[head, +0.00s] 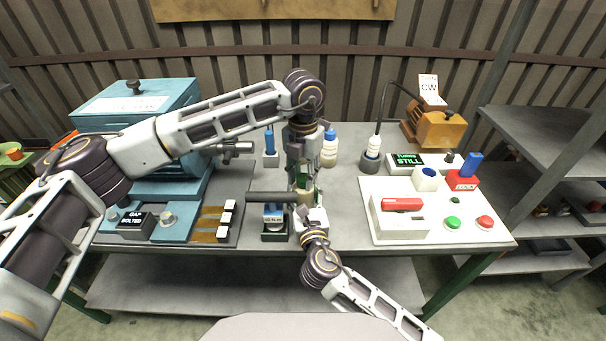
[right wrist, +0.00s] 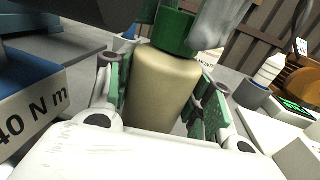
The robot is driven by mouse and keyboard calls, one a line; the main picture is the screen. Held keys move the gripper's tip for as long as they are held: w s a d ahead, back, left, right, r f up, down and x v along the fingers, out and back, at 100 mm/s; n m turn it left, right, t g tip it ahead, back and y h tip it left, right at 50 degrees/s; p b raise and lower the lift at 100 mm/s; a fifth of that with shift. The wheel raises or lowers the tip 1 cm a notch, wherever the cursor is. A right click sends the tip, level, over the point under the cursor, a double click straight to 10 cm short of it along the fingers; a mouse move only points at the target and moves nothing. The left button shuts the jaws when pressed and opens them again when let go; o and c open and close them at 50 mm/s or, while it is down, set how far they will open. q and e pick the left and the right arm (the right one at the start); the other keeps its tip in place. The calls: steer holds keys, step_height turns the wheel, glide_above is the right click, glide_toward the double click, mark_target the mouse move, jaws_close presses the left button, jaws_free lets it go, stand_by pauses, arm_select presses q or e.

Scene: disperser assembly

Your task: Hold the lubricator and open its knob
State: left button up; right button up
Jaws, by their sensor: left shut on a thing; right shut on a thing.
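The lubricator (right wrist: 165,85) has a beige tapered body and a green top (right wrist: 176,33). My right gripper (right wrist: 163,95) is shut on the body, with a green-padded finger on each side. In the head view the lubricator (head: 306,190) stands roughly upright above the table's front part, mostly covered by the grippers. My left gripper (head: 297,165) comes down from above and is shut at the top of the lubricator. A grey finger of it shows beside the green top in the right wrist view. The knob itself is hidden between the left fingers, so its turn cannot be told.
A dark horizontal bar (head: 268,197) and a "40 N m" block (right wrist: 32,105) lie close left. A white control panel (head: 385,235) is right, blue machinery (head: 140,105) left. Behind stand a blue-capped white bottle (head: 329,152) and an orange motor (head: 436,128).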

mark_target(303, 177)
arm_select(q)
steer(key=shift+w, duration=0.1)
arm_select(e)
steer(key=shift+a, duration=0.1)
arm_select(q)
steer(key=o, duration=1)
steer(key=shift+r, duration=0.15)
steer(key=shift+r, duration=5.9)
arm_select(e)
steer(key=o, duration=1.5)
steer(key=shift+c, duration=0.2)
steer(key=shift+s, duration=0.1)
